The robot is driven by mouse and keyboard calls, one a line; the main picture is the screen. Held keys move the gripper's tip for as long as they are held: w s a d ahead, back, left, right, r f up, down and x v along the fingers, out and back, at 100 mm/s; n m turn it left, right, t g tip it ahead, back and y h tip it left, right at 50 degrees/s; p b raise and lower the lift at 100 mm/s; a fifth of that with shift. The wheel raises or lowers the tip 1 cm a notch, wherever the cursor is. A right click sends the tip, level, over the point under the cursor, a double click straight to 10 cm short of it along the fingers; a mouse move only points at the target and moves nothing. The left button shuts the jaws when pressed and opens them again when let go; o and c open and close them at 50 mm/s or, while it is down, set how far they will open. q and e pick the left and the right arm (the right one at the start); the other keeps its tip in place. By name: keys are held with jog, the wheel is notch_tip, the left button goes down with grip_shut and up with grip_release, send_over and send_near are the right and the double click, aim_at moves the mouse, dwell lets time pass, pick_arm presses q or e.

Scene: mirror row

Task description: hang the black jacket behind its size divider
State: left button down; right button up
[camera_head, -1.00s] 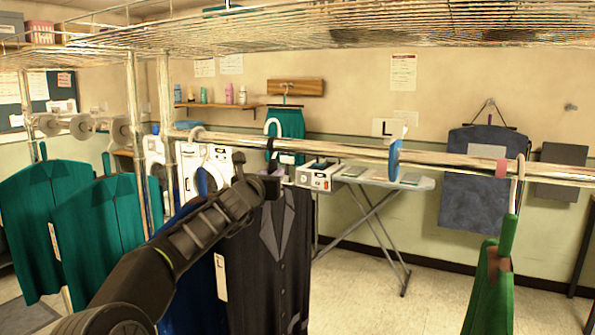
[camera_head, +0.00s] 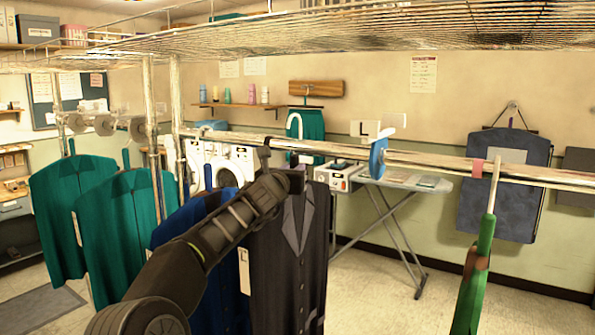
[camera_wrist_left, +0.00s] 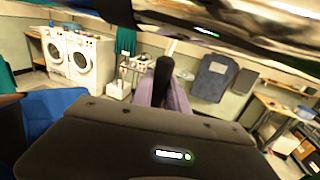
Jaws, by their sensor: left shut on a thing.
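The black jacket (camera_head: 290,265) hangs upright below my left gripper (camera_head: 293,182), which is shut on its hanger. The hanger's pale hook (camera_head: 293,124) rises to rail height. I cannot tell whether the hook is on the rail or in front of it. The blue round size divider (camera_head: 377,157), with a white card (camera_head: 365,129) marked L, sits on the rail to the right of the jacket, apart from it. My right gripper is out of view.
The metal rail (camera_head: 440,165) runs under a wire shelf (camera_head: 400,35). Blue (camera_head: 190,225) and teal (camera_head: 120,225) garments hang left of the jacket. A green garment (camera_head: 478,275) hangs right, near a pink rail marker (camera_head: 478,168). The rail between divider and marker is bare.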

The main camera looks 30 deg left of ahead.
pick_arm(q)
jog(key=shift+s+d+r, duration=0.1)
jog(key=shift+d+r, duration=0.05)
jog(key=shift+s+b, duration=0.55)
jog(key=shift+s, duration=3.9)
notch_tip(320, 180, down, 4)
jog(key=b, duration=0.3)
jog(key=shift+d+r+b, duration=0.1)
jog(key=shift+r+b, duration=0.15)
jog(key=shift+b, duration=0.1)
